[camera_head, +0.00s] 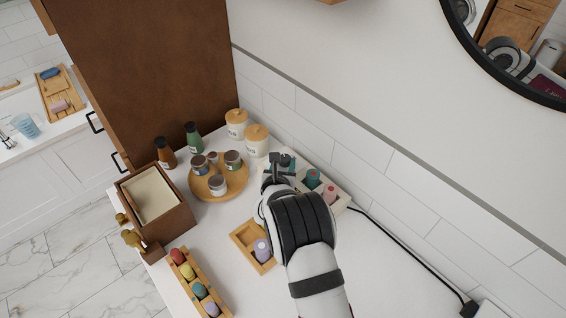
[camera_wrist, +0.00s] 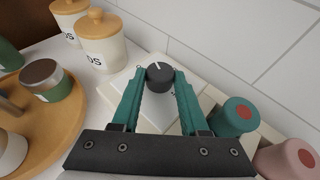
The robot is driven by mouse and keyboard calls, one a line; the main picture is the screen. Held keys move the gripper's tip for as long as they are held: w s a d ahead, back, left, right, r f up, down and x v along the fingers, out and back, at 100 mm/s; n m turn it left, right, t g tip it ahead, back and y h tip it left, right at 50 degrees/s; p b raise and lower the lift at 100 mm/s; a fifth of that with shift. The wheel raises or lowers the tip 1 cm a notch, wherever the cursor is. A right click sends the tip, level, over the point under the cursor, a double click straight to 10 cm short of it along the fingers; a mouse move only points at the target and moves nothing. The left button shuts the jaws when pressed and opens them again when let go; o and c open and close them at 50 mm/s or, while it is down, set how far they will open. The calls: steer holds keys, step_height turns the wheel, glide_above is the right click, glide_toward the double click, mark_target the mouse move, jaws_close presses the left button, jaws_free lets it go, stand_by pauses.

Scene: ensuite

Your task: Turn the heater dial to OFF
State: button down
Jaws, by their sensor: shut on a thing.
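The heater dial (camera_wrist: 160,76) is a dark round knob with a white pointer mark on top. In the wrist view the mark points to the far side, slightly left. The dial stands on a pale, flat heater body (camera_wrist: 118,92). My gripper (camera_wrist: 160,84) has its two teal fingers on either side of the dial, shut on it. In the head view my gripper (camera_head: 279,166) is over the back of the counter by the wall, and it hides most of the dial. I cannot read any OFF label.
Teal (camera_wrist: 236,115) and pink (camera_wrist: 287,160) cylinders stand close to the right of my gripper. White canisters with wooden lids (camera_wrist: 103,44) stand at the back left. A round wooden tray (camera_head: 220,184) holds small jars. A black cable (camera_head: 405,246) runs along the wall.

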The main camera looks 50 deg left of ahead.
steer(key=shift+w+y, duration=0.1)
steer(key=shift+y, duration=0.2)
steer(key=shift+c, duration=2.1)
jaws_free()
steer(key=v, duration=1.6)
steer(key=shift+w+a+r, duration=0.1)
steer(key=shift+r, duration=0.05)
